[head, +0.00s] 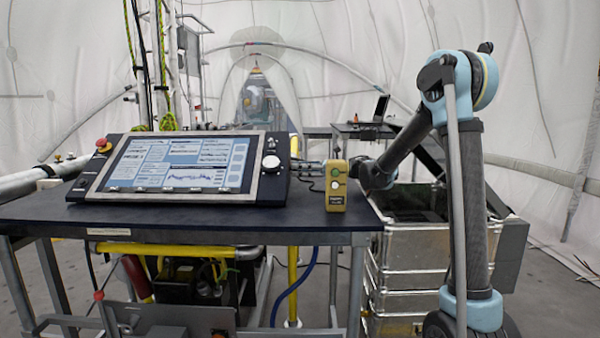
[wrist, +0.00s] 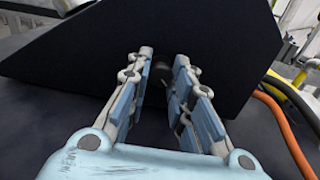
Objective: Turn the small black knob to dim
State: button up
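The dark console with a tilted touchscreen (head: 180,163) stands on the table. My gripper (head: 300,168) is at the console's right side, partly hidden behind a yellow handheld box. In the wrist view my gripper (wrist: 163,68) points at the console's dark side wall (wrist: 75,60). Its fingers are apart, one on each side of a small dark knob-like part (wrist: 162,73) on that wall. This looks like the small black knob, but it is dark on dark and I cannot tell whether the fingers touch it. A larger silver knob (head: 271,163) is on the console's front face.
The yellow box (head: 336,186) stands upright at the table's right end, close in front of my gripper. A red button (head: 102,144) is at the console's upper left. Orange cable (wrist: 285,130) runs right of the fingers. Metal crates (head: 425,245) stand right of the table.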

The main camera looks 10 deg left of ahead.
jog(key=shift+w+m, duration=0.1)
jog(key=shift+m, duration=0.2)
grip_shut()
jog(key=m, duration=0.8)
jog(key=shift+m, duration=0.5)
jog(key=o, duration=0.9)
grip_release()
jog(key=shift+o, duration=0.2)
jog(key=shift+d, duration=0.1)
jog(key=v, duration=1.1)
jog(key=shift+d+f, duration=0.15)
jog(key=shift+d, duration=0.25)
